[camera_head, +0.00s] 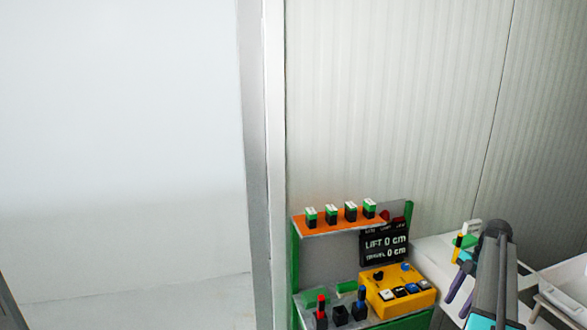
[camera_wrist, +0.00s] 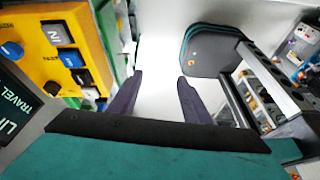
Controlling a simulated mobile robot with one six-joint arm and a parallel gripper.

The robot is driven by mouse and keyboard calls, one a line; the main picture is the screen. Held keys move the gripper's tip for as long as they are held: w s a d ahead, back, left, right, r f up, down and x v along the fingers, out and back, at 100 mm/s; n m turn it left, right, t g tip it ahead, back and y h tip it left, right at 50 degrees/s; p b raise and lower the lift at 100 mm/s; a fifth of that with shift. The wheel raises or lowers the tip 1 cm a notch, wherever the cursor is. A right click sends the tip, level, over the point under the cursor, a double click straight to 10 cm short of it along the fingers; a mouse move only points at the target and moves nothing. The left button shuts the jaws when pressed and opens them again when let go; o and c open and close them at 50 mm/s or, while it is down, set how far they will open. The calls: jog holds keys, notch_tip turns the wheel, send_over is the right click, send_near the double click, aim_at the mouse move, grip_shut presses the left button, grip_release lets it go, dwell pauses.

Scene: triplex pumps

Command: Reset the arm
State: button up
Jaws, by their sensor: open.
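My arm (camera_head: 490,270) reaches in from the lower right edge in the head view, grey and teal. My gripper (camera_wrist: 158,82) shows in the wrist view as two dark purple fingers, spread apart with nothing between them. A white surface lies beyond the fingers. In the head view the purple fingers of my gripper (camera_head: 453,303) are right of the yellow control box (camera_head: 398,291). The arm hides part of the white surface behind it.
A green-edged stand carries an orange shelf (camera_head: 340,224) with several small bottle-like items, a black display (camera_head: 385,247) reading "LIFT 0 cm", and black holders with red and blue tools. A dark rounded object (camera_wrist: 210,50) and grey rack (camera_wrist: 270,85) stand right of the fingers.

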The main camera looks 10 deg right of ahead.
jog(key=s+a+f+m+g+h, duration=0.2)
jog(key=a+f+m, duration=0.7)
jog(key=a+f, duration=1.8)
jog(key=s+a+f+m+g+h+b, duration=0.1)
jog(key=s+a+f+m, duration=0.3)
jog(key=s+a+f, duration=0.55)
jog(key=s+a+f+m+g+h, duration=0.15)
jog(key=s+a+f+m, duration=0.4)
jog(key=s+a, duration=0.7)
jog(key=s+d+f+b, duration=0.1)
jog(key=f+b, duration=0.5)
jog(key=s+d+f+n+b, duration=0.1)
jog(key=s+f+b, duration=0.1)
jog(key=f+b, duration=0.4)
jog(key=shift+d+f+b, duration=0.25)
jog(key=shift+f+b, duration=0.05)
jog(key=shift+f, duration=0.05)
jog(key=shift+s+g, duration=0.1)
jog(key=shift+g, duration=0.15)
jog(key=c, duration=0.3)
